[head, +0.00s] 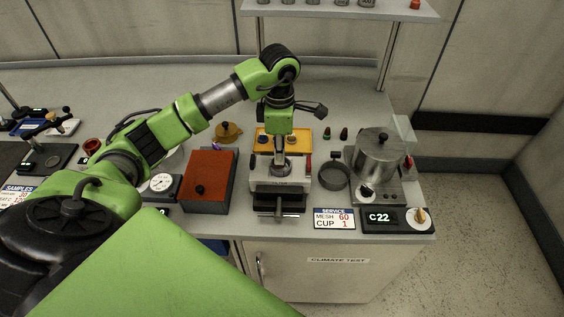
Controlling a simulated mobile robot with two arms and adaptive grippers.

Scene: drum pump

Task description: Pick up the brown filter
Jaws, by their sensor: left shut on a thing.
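My left gripper (281,157) points straight down over the grey-white station labelled FILTER (278,184). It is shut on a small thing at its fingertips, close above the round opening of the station. The fingers hide most of that thing, so I cannot tell its colour or whether it is the brown filter. I cannot pick out a brown filter for certain anywhere else. My right gripper is not in view.
A yellow tray (304,144) lies behind the station. A red-brown box (207,180) stands to the left. A dark round dish (334,176) and a steel pot (378,157) stand to the right. A sign (334,218) is at the front edge. The back of the bench is clear.

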